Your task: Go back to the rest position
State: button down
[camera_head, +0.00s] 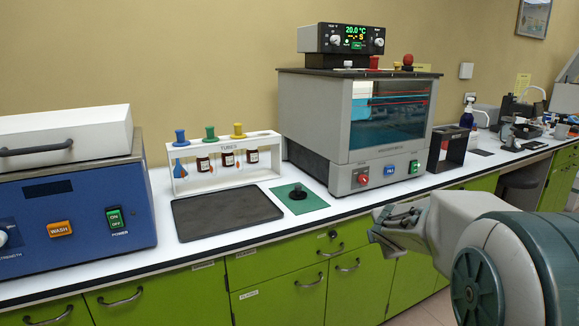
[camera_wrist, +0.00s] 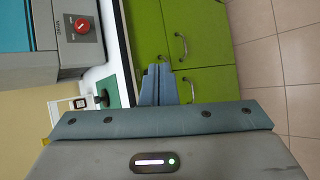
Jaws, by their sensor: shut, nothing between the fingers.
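My gripper (camera_head: 388,222) is in front of the bench in the head view, at the right, just off the counter edge and level with the green cabinets. My arm reaches in from the lower right. In the wrist view my gripper (camera_wrist: 160,82) has its two fingers together, shut and empty. They lie over the green cabinet doors (camera_wrist: 208,88) in that picture, and touch nothing that I can see.
The white counter (camera_head: 330,208) holds a blue wash unit (camera_head: 75,215), a tube rack (camera_head: 225,180), a black tray (camera_head: 225,212), a green mat (camera_head: 312,203) with a black knob-like piece, and a grey bath machine (camera_head: 320,115). Tiled floor (camera_wrist: 285,60) is clear.

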jog(key=s+a+r+m+g+y+p, duration=0.1)
jog(key=s+a+r+m+g+p, duration=0.1)
jog(key=s+m, duration=0.4)
jog(key=s+a+r+m+g+y+p, duration=0.1)
jog(key=s+m, duration=0.6)
jog(key=s, duration=0.7)
jog(key=s+a+r+m+g+y+p, duration=0.1)
jog(key=s+a+r+m+g+p, duration=0.3)
jog(key=s+p, duration=0.4)
jog(key=s+a+m, duration=0.1)
jog(key=s+m, duration=0.1)
jog(key=shift+s+a, duration=0.3)
jog(key=shift+a, duration=0.1)
